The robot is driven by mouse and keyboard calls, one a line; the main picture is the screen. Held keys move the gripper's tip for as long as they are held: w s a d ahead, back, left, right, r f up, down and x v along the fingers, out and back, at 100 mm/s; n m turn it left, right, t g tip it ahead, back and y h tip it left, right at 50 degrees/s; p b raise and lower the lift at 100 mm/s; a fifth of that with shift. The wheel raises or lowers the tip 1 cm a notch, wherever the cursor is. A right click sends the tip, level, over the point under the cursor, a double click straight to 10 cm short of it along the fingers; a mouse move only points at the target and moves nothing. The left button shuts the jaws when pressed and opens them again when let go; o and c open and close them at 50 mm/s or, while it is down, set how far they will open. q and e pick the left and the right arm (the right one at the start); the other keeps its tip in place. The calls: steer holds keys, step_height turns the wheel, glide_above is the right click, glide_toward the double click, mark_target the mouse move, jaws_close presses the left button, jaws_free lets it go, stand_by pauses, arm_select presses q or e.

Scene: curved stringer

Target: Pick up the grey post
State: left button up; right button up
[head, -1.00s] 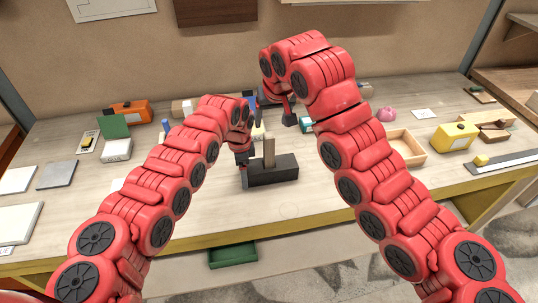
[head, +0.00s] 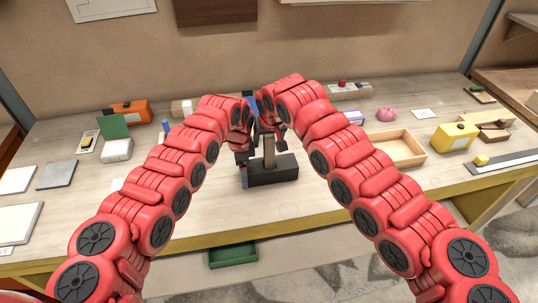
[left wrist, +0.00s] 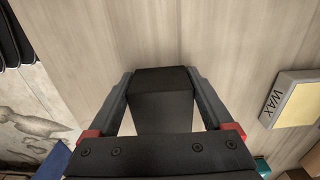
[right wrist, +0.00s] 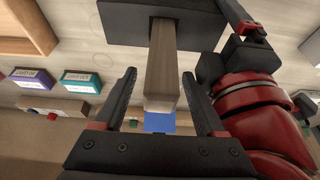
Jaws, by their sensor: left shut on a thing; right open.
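The grey post (head: 269,156) stands upright from a dark block (head: 273,178) near the middle of the bench. My left gripper (head: 243,166) is shut on the dark block; the left wrist view shows the block (left wrist: 160,105) between its fingers. My right gripper (head: 279,138) is open beside the post's upper part. In the right wrist view the post (right wrist: 161,70) runs between the open fingers (right wrist: 159,73), with gaps on both sides. The post's foot is hidden in or behind the block.
A wooden tray (head: 421,157) and a yellow box (head: 455,137) lie to the right. A green card (head: 113,126), a white box (head: 117,150) and an orange box (head: 130,112) stand at left. The bench front is clear around the block.

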jaws_close()
stand_by(0.3)
stand_by(0.3)
step_height(320, 180, up, 10)
steer(key=shift+r, duration=0.1)
stand_by(0.4)
arm_select(q)
steer(key=o, duration=1.5)
steer(key=shift+r, duration=0.1)
steer(key=shift+r, duration=2.4)
